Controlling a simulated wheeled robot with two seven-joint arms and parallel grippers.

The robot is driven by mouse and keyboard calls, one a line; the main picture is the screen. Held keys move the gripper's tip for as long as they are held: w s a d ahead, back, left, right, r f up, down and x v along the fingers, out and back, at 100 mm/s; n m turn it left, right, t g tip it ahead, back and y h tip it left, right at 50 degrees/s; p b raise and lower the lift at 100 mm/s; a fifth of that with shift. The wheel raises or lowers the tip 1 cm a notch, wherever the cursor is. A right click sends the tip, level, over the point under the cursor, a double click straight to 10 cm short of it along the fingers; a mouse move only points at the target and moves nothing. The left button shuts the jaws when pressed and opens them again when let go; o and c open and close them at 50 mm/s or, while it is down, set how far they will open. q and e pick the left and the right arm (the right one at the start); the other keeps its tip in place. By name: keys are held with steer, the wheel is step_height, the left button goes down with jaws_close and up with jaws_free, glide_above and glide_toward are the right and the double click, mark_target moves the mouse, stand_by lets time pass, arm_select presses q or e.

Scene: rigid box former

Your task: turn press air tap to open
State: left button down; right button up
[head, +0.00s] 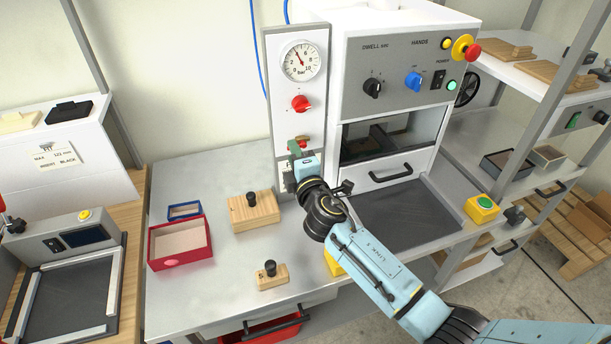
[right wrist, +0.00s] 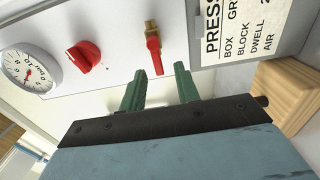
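The air tap is a brass fitting with a red lever (right wrist: 153,52) on the white panel in the right wrist view. The lever hangs nearly straight down from the brass. In the head view the tap (head: 303,139) shows just above my right gripper, partly hidden by it. My right gripper (right wrist: 160,86) is open and empty, with its two green fingers spread below the lever, one to each side. The lever's lower end is close to the gap between the fingertips; I cannot tell whether it touches. It also shows in the head view (head: 300,150). My left gripper is not seen.
Above the tap are a red knob (head: 302,103) and a pressure gauge (head: 300,61). The press (head: 410,75) stands right of the panel. A red tray (head: 180,243), a blue tray (head: 184,211) and knobbed wooden blocks (head: 254,212) lie on the grey table (head: 215,300).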

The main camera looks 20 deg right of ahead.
steer(key=s, duration=1.1)
steer(key=shift+s+d, duration=0.25)
steer(key=shift+s, duration=0.1)
